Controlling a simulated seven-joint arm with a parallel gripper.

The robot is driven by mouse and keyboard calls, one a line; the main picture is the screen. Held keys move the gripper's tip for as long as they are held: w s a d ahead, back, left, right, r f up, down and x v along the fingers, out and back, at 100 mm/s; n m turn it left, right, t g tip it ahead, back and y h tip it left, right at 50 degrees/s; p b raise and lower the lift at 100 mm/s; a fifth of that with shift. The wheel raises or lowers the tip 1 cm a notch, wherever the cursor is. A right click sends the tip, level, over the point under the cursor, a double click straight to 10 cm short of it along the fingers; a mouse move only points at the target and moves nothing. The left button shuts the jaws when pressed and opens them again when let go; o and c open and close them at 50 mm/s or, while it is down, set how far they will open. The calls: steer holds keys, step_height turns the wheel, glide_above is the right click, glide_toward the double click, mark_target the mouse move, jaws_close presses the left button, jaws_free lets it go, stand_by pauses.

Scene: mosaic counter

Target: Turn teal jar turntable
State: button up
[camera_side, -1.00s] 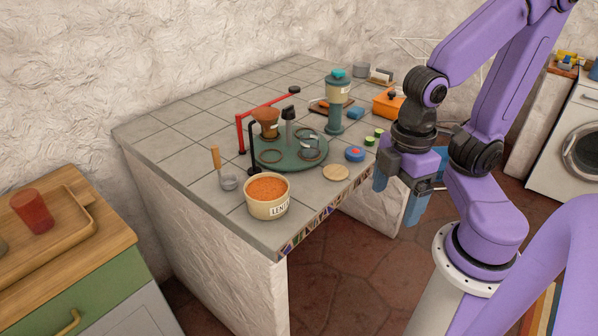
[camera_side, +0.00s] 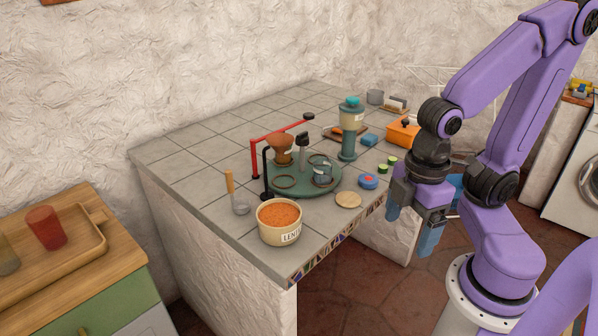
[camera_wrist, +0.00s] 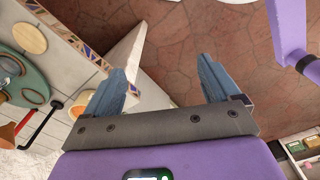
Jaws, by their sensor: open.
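The round teal turntable (camera_side: 308,190) lies flat on the tiled counter, with thin rings on top. A dark-capped grey post (camera_side: 302,150) rises from it, and a small glass-like jar (camera_side: 323,174) stands at its right side. A brown funnel-shaped cup (camera_side: 281,150) shows above its back left. In the wrist view, part of the turntable (camera_wrist: 38,78) shows at the left edge. My gripper (camera_side: 411,228) is open and empty, beyond the counter's front edge and well apart from the turntable. Its two blue fingers (camera_wrist: 160,68) point over the floor in the wrist view.
A lentil tub (camera_side: 280,235), ladle (camera_side: 230,185), black hook-shaped stand (camera_side: 266,175) and red arm (camera_side: 254,160) are left of the turntable. A round wooden disc (camera_side: 348,199), blue puck (camera_side: 368,181) and teal-topped grinder (camera_side: 348,145) are right. Left counter tiles are bare.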

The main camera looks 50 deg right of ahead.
steer(key=shift+c, duration=0.3)
steer(key=c, duration=0.5)
steer(key=w+r+m, duration=0.1)
steer(key=w, duration=0.1)
steer(key=w+a+r+m, duration=0.1)
steer(key=w, duration=0.2)
steer(key=w+r+m, duration=0.1)
steer(key=w, duration=0.2)
steer(key=shift+a+r+t+y, duration=0.1)
steer(key=shift+a+t+y, duration=0.2)
steer(key=shift+a, duration=0.1)
steer(key=shift+c, duration=0.6)
step_height(320, 180, up, 11)
steer(key=m+t+h, duration=0.1)
steer(key=m+t, duration=0.3)
steer(key=m, duration=0.6)
glide_above(303, 133)
steer(key=s, duration=0.7)
steer(key=x, duration=1.7)
steer(key=shift+s+a+f, duration=0.1)
steer(key=shift+s+f, duration=0.15)
jaws_close()
